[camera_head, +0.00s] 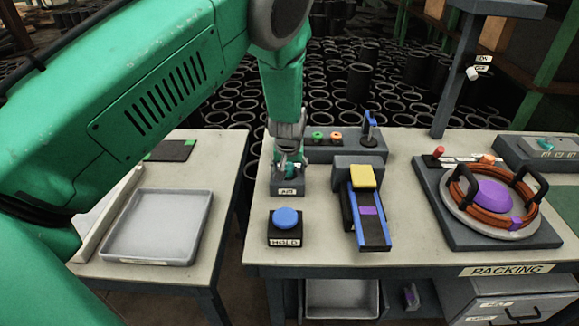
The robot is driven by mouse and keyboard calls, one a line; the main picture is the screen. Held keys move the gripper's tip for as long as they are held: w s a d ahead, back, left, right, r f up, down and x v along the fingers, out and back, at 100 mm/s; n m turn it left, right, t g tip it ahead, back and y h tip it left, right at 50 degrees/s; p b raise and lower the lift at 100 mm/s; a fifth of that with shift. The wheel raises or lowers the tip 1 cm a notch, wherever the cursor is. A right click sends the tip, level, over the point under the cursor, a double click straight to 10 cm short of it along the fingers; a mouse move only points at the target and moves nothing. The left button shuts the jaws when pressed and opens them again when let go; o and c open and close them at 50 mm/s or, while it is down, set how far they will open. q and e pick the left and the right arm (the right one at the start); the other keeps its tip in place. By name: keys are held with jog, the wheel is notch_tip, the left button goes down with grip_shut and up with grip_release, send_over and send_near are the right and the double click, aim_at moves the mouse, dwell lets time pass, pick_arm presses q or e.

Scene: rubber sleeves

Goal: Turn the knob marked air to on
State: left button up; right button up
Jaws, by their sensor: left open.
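The knob marked air (291,169) is a small teal piece on a dark grey box with a white label (288,191). The box (277,182) stands near the left end of the packing table. My left gripper (289,157) points down from above, directly over the knob. It is open, with its fingers around or just beside the knob; I cannot tell whether they touch it. The gripper partly hides the knob, so its setting cannot be read. My right gripper does not show.
A blue button (286,218) on a black box stands in front of the air box. A small conveyor (371,221) with a yellow block (363,176) is to its right. A round fixture (448,205) with orange rings stands further right. A grey tray (156,257) lies on the left table.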

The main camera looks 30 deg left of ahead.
pick_arm(q)
jog(key=shift+a, duration=0.1)
jog(key=shift+a, duration=0.2)
jog(key=c, duration=1.1)
jog(key=shift+c, duration=0.2)
jog(key=shift+d+m, duration=0.1)
jog(key=shift+m, duration=0.2)
jog(key=m+h, duration=0.1)
jog(key=m, duration=0.1)
jog(key=shift+m, duration=0.4)
jog(key=m+h, duration=0.1)
jog(key=m, duration=0.1)
jog(key=shift+m, duration=0.3)
jog(key=m+h, duration=0.1)
jog(key=m, duration=0.2)
jog(key=shift+f+h, duration=0.1)
jog(key=shift+h, duration=0.2)
jog(key=shift+m+h+b, duration=0.4)
jog(key=shift+m+b, duration=0.1)
jog(key=shift+m, duration=0.9)
jog(key=shift+s, duration=0.1)
